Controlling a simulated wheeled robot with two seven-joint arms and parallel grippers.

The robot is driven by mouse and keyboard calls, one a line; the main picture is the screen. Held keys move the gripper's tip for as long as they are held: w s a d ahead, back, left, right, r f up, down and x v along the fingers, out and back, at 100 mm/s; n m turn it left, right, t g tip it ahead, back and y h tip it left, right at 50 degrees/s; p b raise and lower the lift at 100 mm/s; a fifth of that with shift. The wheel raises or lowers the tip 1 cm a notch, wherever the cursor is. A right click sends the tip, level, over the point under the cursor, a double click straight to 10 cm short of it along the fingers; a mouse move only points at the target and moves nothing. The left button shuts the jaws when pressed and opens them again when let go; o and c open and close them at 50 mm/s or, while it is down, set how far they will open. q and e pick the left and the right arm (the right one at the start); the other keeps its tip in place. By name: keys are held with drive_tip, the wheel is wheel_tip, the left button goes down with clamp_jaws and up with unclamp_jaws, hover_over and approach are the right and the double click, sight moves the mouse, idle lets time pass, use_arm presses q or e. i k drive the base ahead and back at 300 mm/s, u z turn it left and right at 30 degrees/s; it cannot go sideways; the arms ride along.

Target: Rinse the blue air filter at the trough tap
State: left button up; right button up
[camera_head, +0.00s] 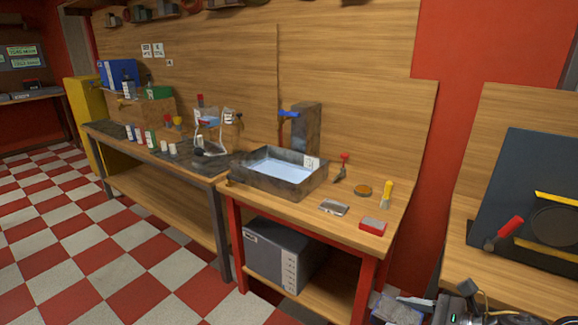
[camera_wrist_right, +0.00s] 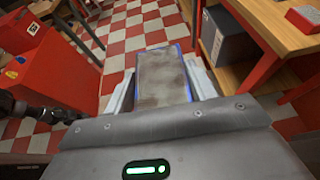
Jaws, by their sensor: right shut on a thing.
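The air filter (camera_wrist_right: 163,82) is a flat panel with a blue frame and a dirty grey-brown face. My right gripper (camera_wrist_right: 161,70) is shut on it, with a pale finger along each side. In the head view the filter (camera_head: 394,309) shows at the bottom edge, in front of the workbench and apart from the trough. The trough (camera_head: 262,179) is a worn grey metal basin with pale blue water in it. The tap (camera_head: 290,114) has a blue top and stands on a grey post behind the trough. My left gripper is not in view.
The workbench (camera_head: 300,208) also holds a red-handled tool (camera_head: 343,166), an amber disc (camera_head: 363,190), a yellow-handled tool (camera_head: 386,193), a metal tin (camera_head: 333,207) and a red box (camera_head: 373,226). A grey cabinet (camera_head: 272,253) sits below. The checkered floor at left is clear.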

sight(281, 113)
drive_tip(key=u, duration=0.75)
drive_tip(key=i, duration=1.9)
drive_tip(key=z, duration=0.85)
drive_tip(key=i, duration=0.55)
drive_tip(key=u, duration=0.1)
